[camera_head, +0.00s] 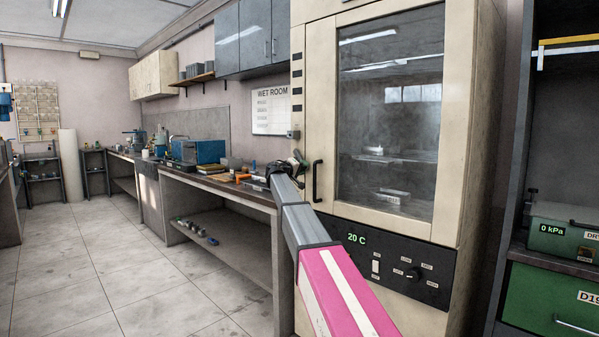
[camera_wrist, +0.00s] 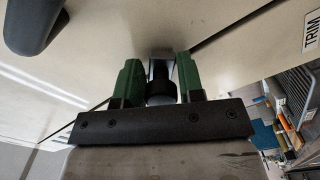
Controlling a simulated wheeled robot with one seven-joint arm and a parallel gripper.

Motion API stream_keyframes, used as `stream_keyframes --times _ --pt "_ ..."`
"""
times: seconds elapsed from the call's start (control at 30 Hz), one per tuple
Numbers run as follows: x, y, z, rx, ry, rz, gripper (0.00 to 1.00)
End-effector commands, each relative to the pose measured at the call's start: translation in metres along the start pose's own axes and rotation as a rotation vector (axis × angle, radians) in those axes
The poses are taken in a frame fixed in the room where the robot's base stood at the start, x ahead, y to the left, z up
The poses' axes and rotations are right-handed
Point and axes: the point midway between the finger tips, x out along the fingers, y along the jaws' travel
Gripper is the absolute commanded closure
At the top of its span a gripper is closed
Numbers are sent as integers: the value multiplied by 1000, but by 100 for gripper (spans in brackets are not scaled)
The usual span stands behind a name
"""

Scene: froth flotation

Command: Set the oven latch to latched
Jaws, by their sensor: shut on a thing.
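The beige oven (camera_head: 322,110) stands at centre right in the head view, with its glass door shut. My gripper (camera_head: 298,160) is at the door's left edge, beside the black door handle (camera_head: 317,181). In the wrist view the green fingers of my gripper (camera_wrist: 160,78) are on both sides of a dark round knob, the oven latch (camera_wrist: 160,92), and are shut on it. The latch sits across the seam by the door edge. My gripper hides it in the head view, and its setting cannot be told.
The oven's black control panel (camera_head: 385,262) reads 20 C. A dark shelf unit with a green device (camera_head: 565,232) stands at the right. The tiled floor (camera_head: 110,265) at the left is clear.

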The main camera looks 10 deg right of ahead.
Motion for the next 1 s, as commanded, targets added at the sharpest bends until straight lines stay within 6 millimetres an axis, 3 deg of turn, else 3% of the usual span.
stream_keyframes --times 0.6,1.0 --pt "-1 47 -2 -569 10 -4 100" --pt "-1 64 -9 -788 10 -5 100"
